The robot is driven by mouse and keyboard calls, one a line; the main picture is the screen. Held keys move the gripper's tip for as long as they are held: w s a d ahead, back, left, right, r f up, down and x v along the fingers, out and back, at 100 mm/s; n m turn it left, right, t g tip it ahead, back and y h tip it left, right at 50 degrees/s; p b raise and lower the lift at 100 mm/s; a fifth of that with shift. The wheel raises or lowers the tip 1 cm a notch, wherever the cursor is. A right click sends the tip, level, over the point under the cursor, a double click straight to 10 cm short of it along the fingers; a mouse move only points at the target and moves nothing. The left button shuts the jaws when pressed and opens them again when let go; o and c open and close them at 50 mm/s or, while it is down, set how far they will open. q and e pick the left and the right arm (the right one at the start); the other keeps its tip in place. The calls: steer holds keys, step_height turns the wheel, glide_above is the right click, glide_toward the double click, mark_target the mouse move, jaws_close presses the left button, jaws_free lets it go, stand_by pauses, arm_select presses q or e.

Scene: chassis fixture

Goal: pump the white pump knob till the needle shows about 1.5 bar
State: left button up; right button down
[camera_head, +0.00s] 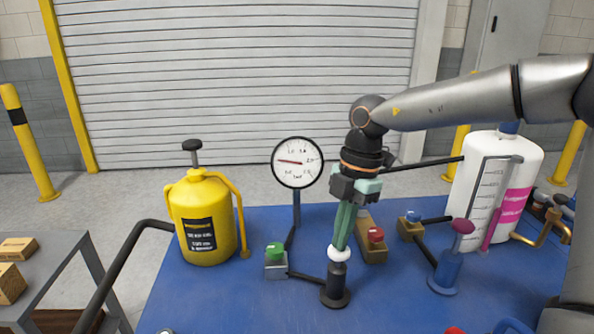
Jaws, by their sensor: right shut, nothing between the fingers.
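The white pump knob (339,254) sits on top of a dark upright pump (336,285) with a round base on the blue table. My right gripper (340,246) points down with its green fingers shut and empty. Its fingertips are right at the top of the knob and hide part of it; I cannot tell whether they press on it. The round white gauge (298,163) stands on a post behind and left of the pump. Its red needle points left and slightly up; the numbers are too small to read surely. My left gripper is not in view.
A green button box (275,262) is left of the pump, a red button block (374,246) right behind it. A magenta-knobbed blue pump (449,266), a white tank (518,175) and a yellow canister (203,222) stand farther out. The blue table (225,295) is bare at front left.

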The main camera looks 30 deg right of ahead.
steer(key=shift+f+b, duration=0.3)
steer(key=shift+f, duration=0.5)
step_height(320, 180, up, 5)
steer(key=p, duration=0.4)
steer(key=shift+r, duration=0.2)
step_height(320, 180, down, 5)
steer(key=b, duration=0.4)
steer(key=shift+r+p, duration=1.65)
steer(key=shift+r, duration=0.85)
steer(key=shift+f, duration=0.15)
